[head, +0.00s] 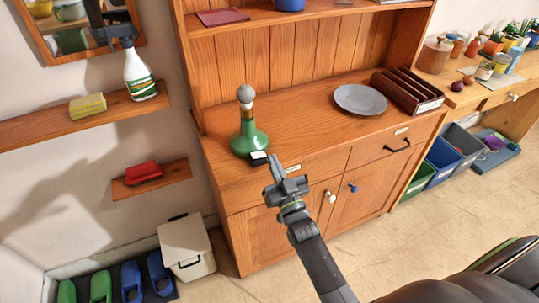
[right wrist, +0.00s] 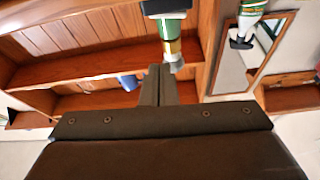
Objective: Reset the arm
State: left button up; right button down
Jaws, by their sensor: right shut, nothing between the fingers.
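My right gripper (head: 272,168) is in front of the wooden cabinet, near the front edge of its counter (head: 300,125). Its fingers are together with nothing between them; the closed fingers also show in the right wrist view (right wrist: 160,85). The bottle shows upside down in the right wrist view (right wrist: 170,45). Whether the gripper touches the block, I cannot tell. My left gripper is not in view.
A grey plate (head: 360,99) and a brown slotted rack (head: 407,90) are on the counter. A spray bottle (head: 138,75) and yellow sponge (head: 88,106) sit on a wall shelf, a red item (head: 143,172) on a lower one. A white bin (head: 186,247) stands left. The floor in front is clear.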

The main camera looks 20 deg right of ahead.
jog(key=shift+v, duration=2.25)
